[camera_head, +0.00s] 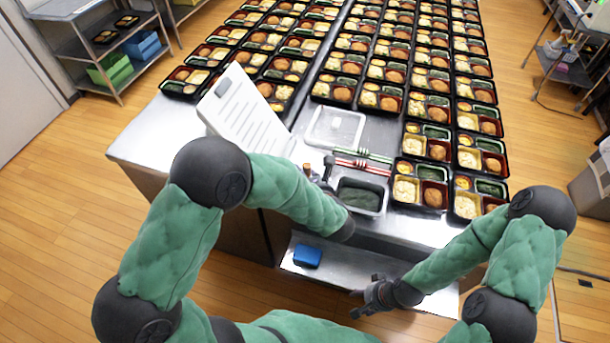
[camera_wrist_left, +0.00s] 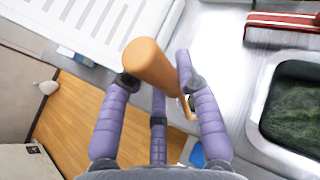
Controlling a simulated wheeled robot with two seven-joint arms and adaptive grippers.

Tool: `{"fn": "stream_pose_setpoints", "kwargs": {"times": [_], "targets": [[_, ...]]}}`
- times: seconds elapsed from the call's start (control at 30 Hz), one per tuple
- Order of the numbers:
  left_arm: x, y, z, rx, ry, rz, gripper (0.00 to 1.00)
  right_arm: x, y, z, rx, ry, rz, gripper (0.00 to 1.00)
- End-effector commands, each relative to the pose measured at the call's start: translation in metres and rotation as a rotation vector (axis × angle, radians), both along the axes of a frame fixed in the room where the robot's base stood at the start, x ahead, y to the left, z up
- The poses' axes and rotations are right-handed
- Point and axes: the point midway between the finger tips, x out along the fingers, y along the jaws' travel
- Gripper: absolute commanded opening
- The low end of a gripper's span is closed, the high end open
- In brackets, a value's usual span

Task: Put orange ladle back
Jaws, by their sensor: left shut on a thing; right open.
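The orange ladle (camera_wrist_left: 152,62) is held between the fingers of my left gripper (camera_wrist_left: 155,85), with its thick end pointing up toward the camera in the left wrist view. In the head view only a small bit of orange (camera_head: 307,167) shows by my left gripper (camera_head: 325,172), left of a metal pan. The metal pan (camera_head: 381,212) holds dark green food; it also shows at the right of the left wrist view (camera_wrist_left: 256,125). My right gripper (camera_head: 365,297) is open and empty, low in front of the table.
A white slotted board (camera_head: 222,112) lies left of the ladle. A clear tray (camera_head: 335,127) and red and green striped sticks (camera_head: 362,165) lie behind the pan. Many filled bento trays (camera_head: 433,192) cover the table. A blue block (camera_head: 307,256) sits on the lower shelf (camera_head: 345,265).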

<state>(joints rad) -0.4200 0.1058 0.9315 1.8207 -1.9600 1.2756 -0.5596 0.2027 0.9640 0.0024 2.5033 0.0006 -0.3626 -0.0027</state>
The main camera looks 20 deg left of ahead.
Motion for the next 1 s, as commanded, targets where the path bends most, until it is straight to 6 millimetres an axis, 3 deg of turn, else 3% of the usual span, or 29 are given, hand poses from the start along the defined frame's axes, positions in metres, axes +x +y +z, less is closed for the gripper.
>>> {"fn": "stream_pose_setpoints", "kwargs": {"times": [0.27,0.3,0.37,0.4,0.83,1.0], "targets": [[0.0,0.0,-0.002,0.0,-0.001,0.0,0.0,0.0,0.0,-0.003,0.0,0.0,0.0,0.53],[0.0,0.0,-0.003,0.001,-0.001,0.0,0.35,0.0,0.0,-0.003,0.0,0.0,0.0,0.53],[0.0,0.0,-0.002,0.001,-0.001,0.0,0.52,0.0,0.0,-0.002,0.0,0.0,0.0,0.53],[0.0,0.0,-0.002,0.0,0.0,0.0,0.56,0.0,0.0,-0.002,0.0,0.0,0.0,0.53],[0.0,0.0,0.004,0.001,-0.001,0.0,0.56,0.0,0.0,0.003,0.0,0.0,0.0,0.53],[-0.02,-0.016,0.014,0.002,-0.001,-0.007,0.56,0.0,0.0,0.008,0.0,0.0,0.0,0.53]]}}
